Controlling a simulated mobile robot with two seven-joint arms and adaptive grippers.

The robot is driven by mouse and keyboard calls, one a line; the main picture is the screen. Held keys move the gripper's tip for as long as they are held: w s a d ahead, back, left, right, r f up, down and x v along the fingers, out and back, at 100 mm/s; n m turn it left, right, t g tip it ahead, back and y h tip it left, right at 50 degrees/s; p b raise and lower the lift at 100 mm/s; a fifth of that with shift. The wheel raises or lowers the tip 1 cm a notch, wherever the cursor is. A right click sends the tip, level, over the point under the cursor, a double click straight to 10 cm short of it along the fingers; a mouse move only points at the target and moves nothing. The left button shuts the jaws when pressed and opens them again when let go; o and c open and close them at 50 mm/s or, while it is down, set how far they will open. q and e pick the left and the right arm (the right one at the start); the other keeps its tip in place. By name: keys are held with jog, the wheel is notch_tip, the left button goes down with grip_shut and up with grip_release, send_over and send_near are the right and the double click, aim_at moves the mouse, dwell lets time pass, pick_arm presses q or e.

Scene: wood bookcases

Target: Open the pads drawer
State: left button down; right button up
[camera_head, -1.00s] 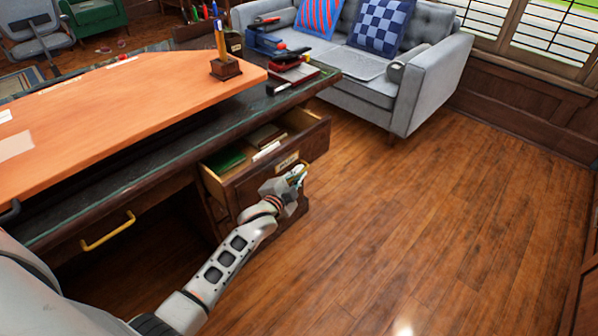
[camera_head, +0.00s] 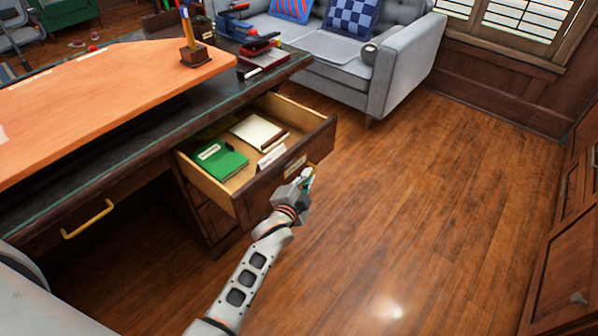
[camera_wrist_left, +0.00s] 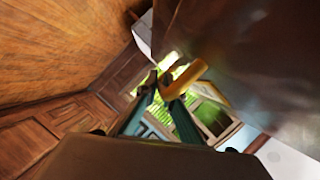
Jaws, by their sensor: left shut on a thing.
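The pads drawer (camera_head: 318,143) is pulled well out of the dark wood desk in the head view. A green pad (camera_head: 221,163) and a cream pad (camera_head: 257,131) lie inside it, with a small white label card near its front. My left gripper (camera_head: 306,180) is at the middle of the drawer front. In the left wrist view its fingers (camera_wrist_left: 166,94) are shut on the yellow drawer handle (camera_wrist_left: 187,76). The handle is mostly hidden by the gripper in the head view. My right gripper is not in view.
The desk top (camera_head: 110,95) holds a pencil holder (camera_head: 194,53) and a stapler. Another drawer with a yellow handle (camera_head: 88,219) is at the left. A grey sofa (camera_head: 400,70) stands behind. The wood floor (camera_head: 420,200) to the right is clear.

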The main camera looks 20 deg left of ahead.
pick_arm(q)
jog(key=shift+s+d+f, duration=0.1)
jog(key=shift+s+d, duration=0.1)
jog(key=shift+d, duration=0.25)
jog(key=c, duration=2.2)
grip_release()
jog(key=v, duration=1.2)
